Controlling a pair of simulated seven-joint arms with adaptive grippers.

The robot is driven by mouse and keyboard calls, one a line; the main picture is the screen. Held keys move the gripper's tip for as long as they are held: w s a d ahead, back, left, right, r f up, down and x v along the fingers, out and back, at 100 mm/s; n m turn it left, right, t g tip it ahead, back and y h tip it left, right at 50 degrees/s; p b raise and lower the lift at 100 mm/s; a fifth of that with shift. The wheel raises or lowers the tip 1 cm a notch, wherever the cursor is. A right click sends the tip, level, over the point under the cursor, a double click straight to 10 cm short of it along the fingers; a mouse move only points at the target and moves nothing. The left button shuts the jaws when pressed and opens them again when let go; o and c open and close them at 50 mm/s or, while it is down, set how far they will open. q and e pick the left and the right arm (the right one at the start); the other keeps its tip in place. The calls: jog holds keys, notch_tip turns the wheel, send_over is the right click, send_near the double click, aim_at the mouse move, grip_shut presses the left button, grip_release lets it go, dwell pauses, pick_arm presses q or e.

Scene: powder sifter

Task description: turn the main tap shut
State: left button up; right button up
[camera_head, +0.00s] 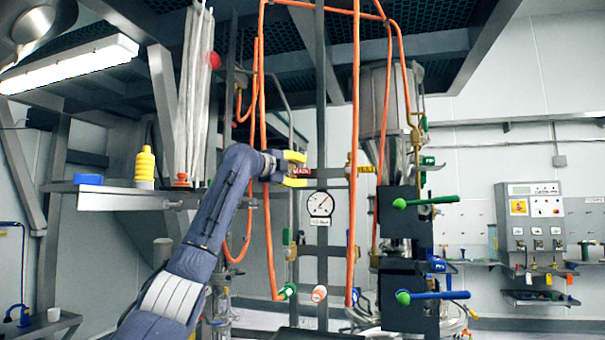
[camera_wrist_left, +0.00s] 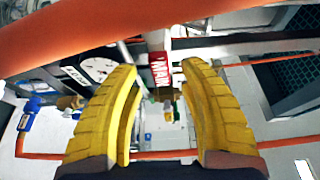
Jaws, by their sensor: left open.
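The main tap's red piece marked MAIN (camera_head: 301,171) is on the pipework above the round gauge (camera_head: 320,204). In the left wrist view the red MAIN piece (camera_wrist_left: 158,70) shows in the gap between the yellow fingers. My left gripper (camera_head: 295,170) is open, one finger above the red piece and one below it in the head view. In the wrist view a clear gap shows on both sides, and I cannot tell whether either finger touches it. The tap's body behind the label is mostly hidden. My right gripper is in neither view.
Orange hoses (camera_head: 355,120) hang close to the left gripper, and one (camera_wrist_left: 100,45) crosses near the wrist camera. A steel hopper (camera_head: 375,110) with green-knobbed (camera_head: 400,203) levers stands to the right. A shelf (camera_head: 120,198) with a yellow bottle (camera_head: 145,165) is at left.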

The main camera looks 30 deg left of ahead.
pick_arm(q)
jog(key=shift+s+a, duration=0.2)
jog(key=shift+s, duration=1.05)
jog(key=shift+s+a, duration=0.2)
jog(key=shift+s, duration=1.05)
